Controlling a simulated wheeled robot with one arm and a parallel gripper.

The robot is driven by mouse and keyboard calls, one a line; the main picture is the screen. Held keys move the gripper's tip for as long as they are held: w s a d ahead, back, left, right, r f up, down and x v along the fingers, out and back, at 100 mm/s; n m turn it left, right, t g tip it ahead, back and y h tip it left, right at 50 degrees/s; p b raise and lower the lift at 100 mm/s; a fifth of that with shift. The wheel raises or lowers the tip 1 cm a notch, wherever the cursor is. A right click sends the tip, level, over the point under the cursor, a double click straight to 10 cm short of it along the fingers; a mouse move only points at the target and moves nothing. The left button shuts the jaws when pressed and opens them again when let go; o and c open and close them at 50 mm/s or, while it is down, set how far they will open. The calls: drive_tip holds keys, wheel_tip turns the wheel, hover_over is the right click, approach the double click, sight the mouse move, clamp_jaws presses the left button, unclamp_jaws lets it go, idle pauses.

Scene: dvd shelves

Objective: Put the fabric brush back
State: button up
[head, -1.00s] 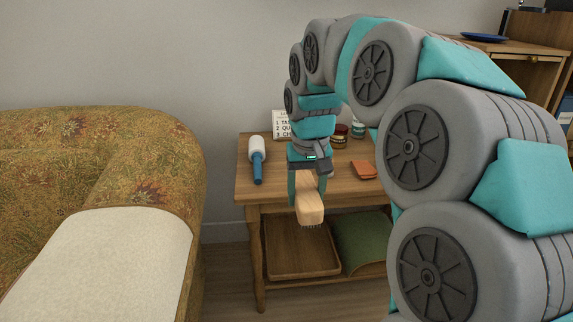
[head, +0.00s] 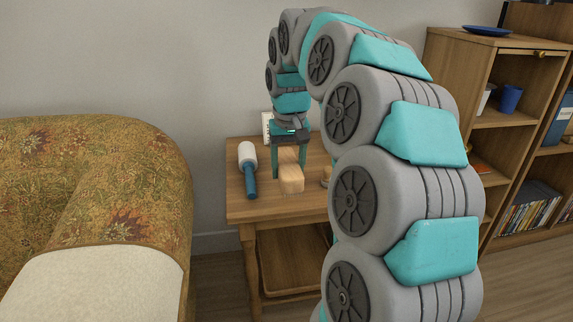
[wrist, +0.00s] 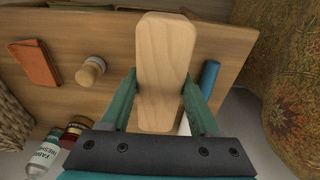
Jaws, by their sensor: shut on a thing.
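The fabric brush (head: 291,178) has a pale wooden body. My gripper (head: 290,165) is shut on it and holds it over the wooden side table (head: 240,208), near the lint roller. In the wrist view the brush (wrist: 165,70) lies lengthwise between the two teal fingers of my gripper (wrist: 163,98). Its bristles are hidden in the wrist view. I cannot tell whether the brush touches the tabletop.
A lint roller (head: 248,170) with a blue handle lies left of the brush. The wrist view shows an orange-brown flat item (wrist: 36,63), a small round wooden-topped thing (wrist: 91,71) and bottles (wrist: 50,152). A patterned sofa (head: 95,180) stands left, a bookcase (head: 500,125) right.

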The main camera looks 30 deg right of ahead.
sight(287, 153)
drive_tip(key=w+d, duration=0.1)
drive_tip(key=w, duration=0.1)
drive_tip(key=w+d, duration=0.1)
drive_tip(key=w, duration=0.2)
drive_tip(key=w+d+f, duration=0.1)
drive_tip(key=w, duration=0.1)
drive_tip(key=shift+w+d, duration=0.2)
drive_tip(key=shift+w, duration=0.05)
drive_tip(key=shift+f, duration=1.65)
drive_tip(key=shift+f, duration=0.1)
drive_tip(key=o, duration=1.5)
drive_tip(key=shift+c, duration=0.2)
drive_tip(key=r, duration=0.4)
drive_tip(key=s+r, duration=0.1)
drive_tip(key=r, duration=0.3)
drive_tip(key=r+p, duration=0.1)
drive_tip(key=r, duration=0.3)
drive_tip(key=shift+s+a, duration=0.2)
drive_tip(key=shift+s, duration=0.05)
drive_tip(key=shift+a, duration=0.1)
